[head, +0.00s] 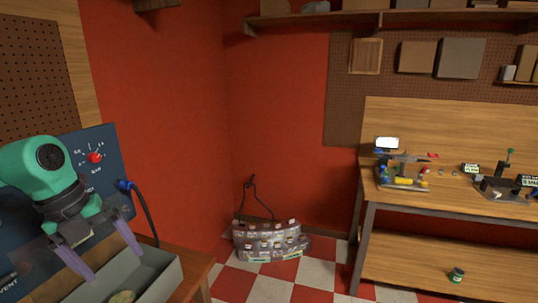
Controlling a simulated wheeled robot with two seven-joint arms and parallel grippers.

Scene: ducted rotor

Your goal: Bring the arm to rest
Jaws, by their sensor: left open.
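My left arm comes in from the left, green and dark grey. Its gripper (108,257) is open, with two purple fingers spread apart and pointing down toward a grey open tray (165,284). Nothing shows between the fingers. A round tan thing lies in the tray near the bottom edge, partly cut off. My right gripper is not in the head view.
A dark blue panel (107,150) with a red knob (95,157) and a plugged-in black cable stands behind my left arm. A wooden workbench (450,198) with tools is at the right. A bundle of packages (270,241) sits on the checkered floor. Open floor lies between.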

